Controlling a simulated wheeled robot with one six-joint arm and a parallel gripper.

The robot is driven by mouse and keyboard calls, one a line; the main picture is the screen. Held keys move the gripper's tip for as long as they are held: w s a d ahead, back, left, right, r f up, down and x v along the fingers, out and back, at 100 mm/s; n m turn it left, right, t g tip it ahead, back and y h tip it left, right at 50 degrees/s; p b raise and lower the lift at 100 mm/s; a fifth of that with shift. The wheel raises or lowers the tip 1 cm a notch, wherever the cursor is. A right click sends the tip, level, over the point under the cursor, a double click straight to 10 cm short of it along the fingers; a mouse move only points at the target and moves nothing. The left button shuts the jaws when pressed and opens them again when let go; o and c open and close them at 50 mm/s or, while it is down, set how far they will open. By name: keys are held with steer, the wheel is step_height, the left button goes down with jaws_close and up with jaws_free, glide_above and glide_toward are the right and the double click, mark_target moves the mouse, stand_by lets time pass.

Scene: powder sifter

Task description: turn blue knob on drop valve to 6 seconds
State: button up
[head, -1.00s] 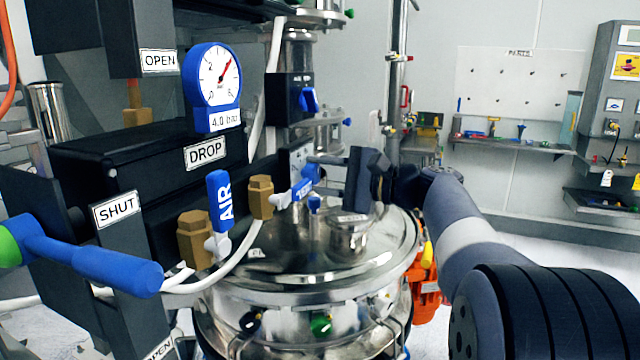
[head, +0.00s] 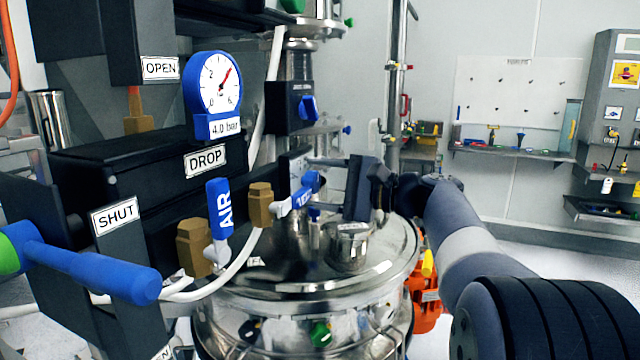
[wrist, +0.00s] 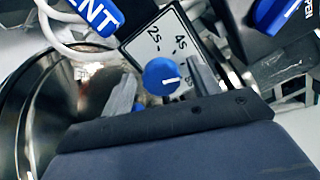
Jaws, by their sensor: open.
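The blue knob (wrist: 161,76) shows in the wrist view against a white dial plate (wrist: 150,45) marked 2S and 4S. In the head view my gripper (head: 322,180) reaches left to the valve box (head: 293,165) beside the DROP label (head: 205,160).
The blue VENT handle (head: 297,195) is very close to my gripper, also at the top of the wrist view. The blue AIR handle (head: 220,208) stands to the left. A shiny steel vessel lid (head: 300,275) lies below. A round gauge (head: 216,85) is above.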

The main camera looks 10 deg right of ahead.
steer(key=v, duration=1.1)
steer(key=shift+w+a, duration=0.1)
steer(key=x, duration=1)
steer(key=shift+w+a, duration=0.15)
steer(key=shift+a, duration=0.1)
steer(key=shift+w+a, duration=0.1)
